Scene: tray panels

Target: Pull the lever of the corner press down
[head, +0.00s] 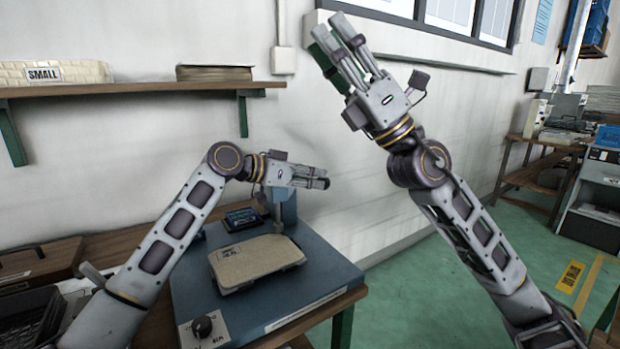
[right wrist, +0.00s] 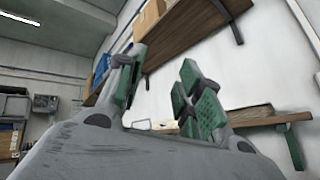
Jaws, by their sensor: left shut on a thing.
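The corner press (head: 330,268) is a blue-grey machine on a wooden bench, with a beige pad (head: 262,262) on its top and an upright post at its back. My left gripper (head: 325,181) is shut beside the top of this post, its fingers pointing right. It is closed on the lever, which its fingers hide almost wholly. I cannot tell the lever's angle. My right gripper (head: 335,42) is raised high in front of the wall, away from the press. It is open and empty; its green finger pads stand apart in the right wrist view (right wrist: 160,90).
A wooden shelf (head: 140,89) with a bin marked SMALL (head: 50,73) runs along the wall above the left arm. A black knob (head: 202,327) sits on the press's front. A brown box (head: 40,263) stands at left.

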